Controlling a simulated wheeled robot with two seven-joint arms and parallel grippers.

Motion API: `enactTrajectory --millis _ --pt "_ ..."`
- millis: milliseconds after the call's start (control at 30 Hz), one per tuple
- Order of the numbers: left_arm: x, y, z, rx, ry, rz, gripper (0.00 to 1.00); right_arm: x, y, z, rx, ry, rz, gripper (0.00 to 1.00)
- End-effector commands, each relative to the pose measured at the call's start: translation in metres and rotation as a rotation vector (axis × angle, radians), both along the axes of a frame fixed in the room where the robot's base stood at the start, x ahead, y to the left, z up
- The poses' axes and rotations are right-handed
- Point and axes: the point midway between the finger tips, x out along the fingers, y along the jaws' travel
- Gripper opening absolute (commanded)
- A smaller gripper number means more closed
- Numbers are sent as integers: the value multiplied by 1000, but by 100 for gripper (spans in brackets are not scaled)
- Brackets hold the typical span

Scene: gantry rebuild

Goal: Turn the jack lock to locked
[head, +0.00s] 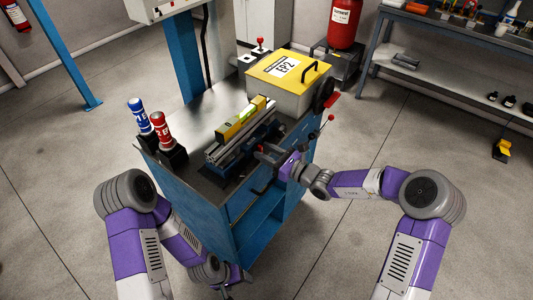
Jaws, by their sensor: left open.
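A flat red handle (331,103) sticks out at the right of the blue cart, below a yellow-lidded box. Just below it is a small red ball knob (331,117) on a thin lever. I cannot tell which of these is the jack lock, or its setting. My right gripper (268,158) is at the cart's right front edge, left of and below both red parts and apart from them. Its jaws are too small and dark to read. My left gripper (227,288) hangs low by the cart's foot, at the bottom of the picture, open and away from the cart top.
The blue cart (190,205) carries a rail vise with a yellow level (241,118), blue (138,115) and red (160,130) bottles, and the yellow-lidded box (290,72). A workbench (440,30) stands at right. Floor right of the cart is free.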

Motion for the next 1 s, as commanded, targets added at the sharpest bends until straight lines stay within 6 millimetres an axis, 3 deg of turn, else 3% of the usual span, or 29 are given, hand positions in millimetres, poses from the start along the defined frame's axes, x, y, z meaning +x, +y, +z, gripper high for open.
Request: enactTrajectory --millis 200,433,467,767,1000 --pt "0 0 0 0 0 0 73 0 0 0 0 0 0 37" --pt "0 0 0 0 0 0 73 0 0 0 -1 1 0 2" --pt "0 0 0 0 0 0 73 0 0 0 -1 1 0 0" --pt "0 0 3 0 0 0 73 0 0 0 6 12 0 0" --pt "0 0 19 0 0 0 73 0 0 2 61 89 0 0"
